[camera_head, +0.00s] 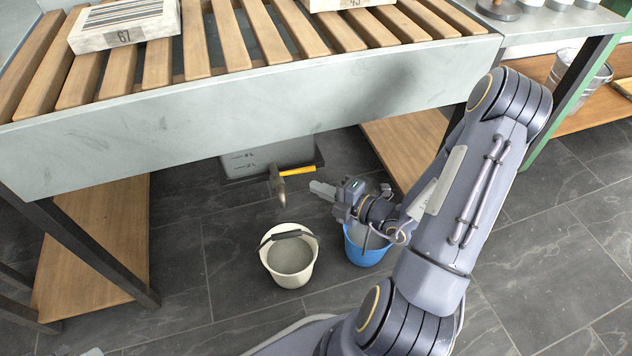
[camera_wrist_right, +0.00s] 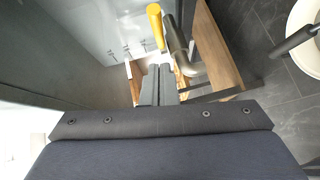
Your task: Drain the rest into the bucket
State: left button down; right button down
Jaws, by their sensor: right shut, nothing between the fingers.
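A grey tank (camera_head: 255,158) with level marks stands under the slatted trough. Its metal tap (camera_head: 277,183) has a yellow lever (camera_head: 297,170) sticking out to the right. No stream shows below the spout. A cream bucket (camera_head: 291,278) stands on the floor below and in front of the tap, with greyish content inside. My right gripper (camera_head: 318,188) is shut and empty, just right of the tap and below the lever, apart from both. In the right wrist view, the shut fingers (camera_wrist_right: 160,72) are close to the yellow lever (camera_wrist_right: 156,27) and the tap (camera_wrist_right: 177,45). My left gripper is out of view.
A blue bucket (camera_head: 365,253) stands under my right wrist, right of the cream one. The trough's grey front wall (camera_head: 250,100) overhangs the tank. Wooden shelves (camera_head: 98,245) flank the space. Dark floor tiles (camera_head: 225,315) are clear in front.

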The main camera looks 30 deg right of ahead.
aim_at(309, 168)
jog(key=w, duration=0.1)
jog(key=w+b, duration=0.1)
jog(key=w, duration=0.1)
jog(key=w+d, duration=0.1)
jog(key=shift+w+f, duration=0.15)
jog(key=shift+f, duration=0.25)
jog(key=w+d+n+g+y+p, duration=0.1)
jog(key=w+y+p, duration=0.1)
jog(key=p, duration=0.2)
jog(key=shift+d+n, duration=0.15)
jog(key=shift+n, duration=0.15)
jog(key=shift+r, duration=0.1)
